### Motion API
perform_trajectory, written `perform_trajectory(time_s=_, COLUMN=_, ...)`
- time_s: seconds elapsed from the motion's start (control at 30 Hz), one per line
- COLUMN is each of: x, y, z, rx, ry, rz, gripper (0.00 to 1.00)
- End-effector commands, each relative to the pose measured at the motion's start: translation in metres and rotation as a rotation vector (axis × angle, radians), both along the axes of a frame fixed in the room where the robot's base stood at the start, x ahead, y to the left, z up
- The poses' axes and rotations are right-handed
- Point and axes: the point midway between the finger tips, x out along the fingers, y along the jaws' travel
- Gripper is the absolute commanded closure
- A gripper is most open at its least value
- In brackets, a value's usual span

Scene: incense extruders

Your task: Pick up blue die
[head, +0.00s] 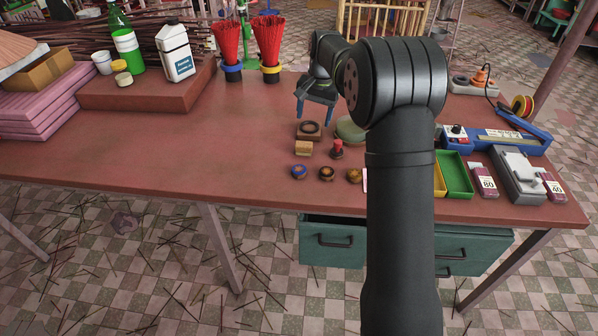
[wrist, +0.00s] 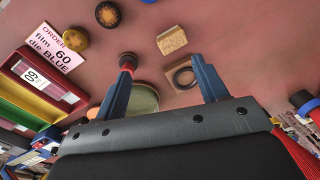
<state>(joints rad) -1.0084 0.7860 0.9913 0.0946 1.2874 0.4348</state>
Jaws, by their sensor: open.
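The blue die (head: 299,172), a small round piece with a blue rim and brownish centre, lies on the table near its front edge, leftmost of a row of three. Only a bluish sliver of it (wrist: 149,1) shows at the top edge in the wrist view. The other dies are a dark brown-topped one (head: 326,173) and a yellowish one (head: 354,175). My gripper (head: 314,120) is open and empty, behind the row and apart from the blue die. Its two blue fingers (wrist: 161,62) are spread wide in the wrist view.
Between gripper and dies are a wooden block (head: 303,148), a red-topped stamp (head: 337,149) and a dark ring (head: 309,130). A green disc (head: 350,130) is beside them. An order card (wrist: 60,50) reads "film 60 die BLUE". The table left of the dies (head: 200,160) is clear.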

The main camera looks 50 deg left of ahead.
Motion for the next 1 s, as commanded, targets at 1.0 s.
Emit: perform_trajectory(time_s=1.0, x=-0.075, y=-0.025, z=-0.065, rx=-0.093, ry=-0.081, rz=0.909, gripper=0.34)
